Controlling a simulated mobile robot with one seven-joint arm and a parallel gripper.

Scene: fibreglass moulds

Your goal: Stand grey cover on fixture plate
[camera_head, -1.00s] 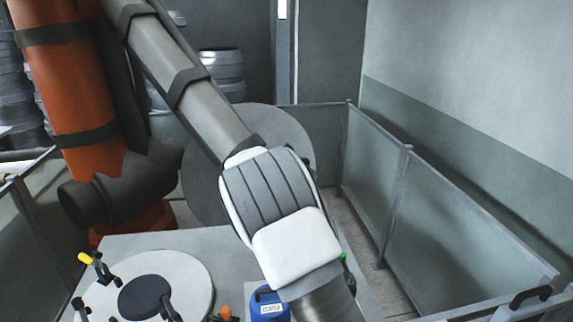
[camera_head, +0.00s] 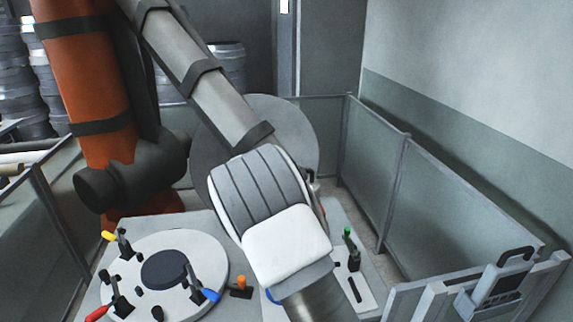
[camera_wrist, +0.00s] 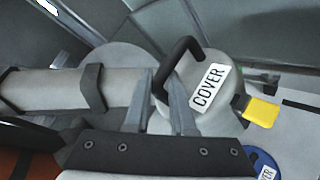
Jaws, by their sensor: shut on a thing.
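The grey cover (camera_wrist: 217,118) is round, with a black handle on top, a white COVER label and a yellow tab at its right side. My gripper (camera_wrist: 161,82) is shut on its handle in the wrist view. In the head view, my own wrist hides the gripper and cover. A pale plate with a green-tipped part and a dark slot (camera_head: 368,301) lies at the table's right; it looks like the fixture plate. It also shows behind the cover in the wrist view (camera_wrist: 300,125). I cannot tell whether the cover touches it.
A round white plate (camera_head: 203,257) with a dark disc and coloured-handled clamps is at left. A blue labelled object (camera_wrist: 263,162) is near the cover. An orange robot arm (camera_head: 85,95) stands behind the table. Fence panels (camera_head: 450,205) close the right side.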

